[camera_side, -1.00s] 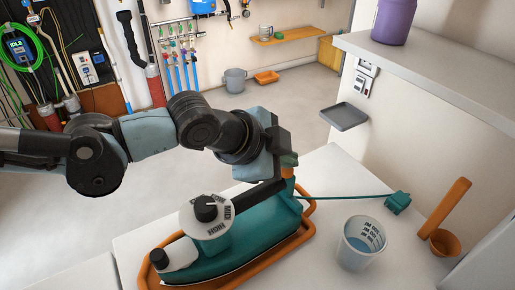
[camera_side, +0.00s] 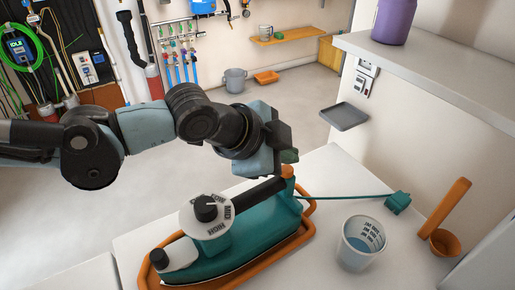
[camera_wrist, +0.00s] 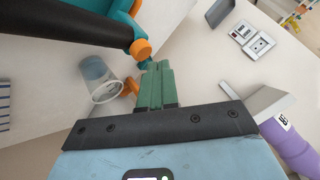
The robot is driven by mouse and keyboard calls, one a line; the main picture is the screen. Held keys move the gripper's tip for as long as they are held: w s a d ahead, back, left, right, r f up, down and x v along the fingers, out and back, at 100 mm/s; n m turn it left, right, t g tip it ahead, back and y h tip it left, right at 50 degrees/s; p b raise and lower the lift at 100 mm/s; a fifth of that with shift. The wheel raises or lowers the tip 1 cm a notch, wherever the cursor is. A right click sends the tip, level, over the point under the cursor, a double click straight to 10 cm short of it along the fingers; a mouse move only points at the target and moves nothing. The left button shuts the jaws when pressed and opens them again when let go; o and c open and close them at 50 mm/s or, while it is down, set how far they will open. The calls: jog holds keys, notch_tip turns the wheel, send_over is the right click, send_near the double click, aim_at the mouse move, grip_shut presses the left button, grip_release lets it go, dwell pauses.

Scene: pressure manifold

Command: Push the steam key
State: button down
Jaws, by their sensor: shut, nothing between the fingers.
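A teal steam iron (camera_side: 240,240) lies in an orange-rimmed tray (camera_side: 308,232) on the white counter. It has a white dial with a black knob (camera_side: 206,212), a black handle (camera_side: 262,190) and a white front part with a black cap (camera_side: 159,258). An orange piece (camera_side: 287,172) sits at the handle's far end; it shows in the wrist view (camera_wrist: 141,48). I cannot tell which part is the steam key. My gripper (camera_side: 291,156) is shut and empty, its green fingers just above the orange piece. In the wrist view my fingertips (camera_wrist: 158,66) are beside it, with contact unclear.
A clear measuring cup (camera_side: 360,244) with bluish liquid stands right of the iron. A teal cord runs to a plug (camera_side: 398,203). An orange funnel-like piece (camera_side: 445,242) is farther right. A grey tray (camera_side: 344,116) juts from the wall.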

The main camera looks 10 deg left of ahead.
notch_tip(320, 180, up, 6)
dwell(0.8)
jog(key=a+n+y, duration=0.3)
jog(key=a+n, duration=0.5)
jog(key=a, duration=1.4)
jog(key=s+a+f+n+y, duration=0.1)
jog(key=s+a+f+n, duration=0.3)
jog(key=a, duration=0.4)
jog(key=s+a+f+n+y, duration=0.1)
jog(key=s+a+f+n, duration=0.2)
jog(key=s+a, duration=0.3)
jog(key=a+n, duration=0.1)
jog(key=a, duration=0.1)
jog(key=shift+s+a+f+n+y, duration=0.25)
jog(key=shift+a+f+n+y, duration=0.1)
jog(key=shift+n+y, duration=0.05)
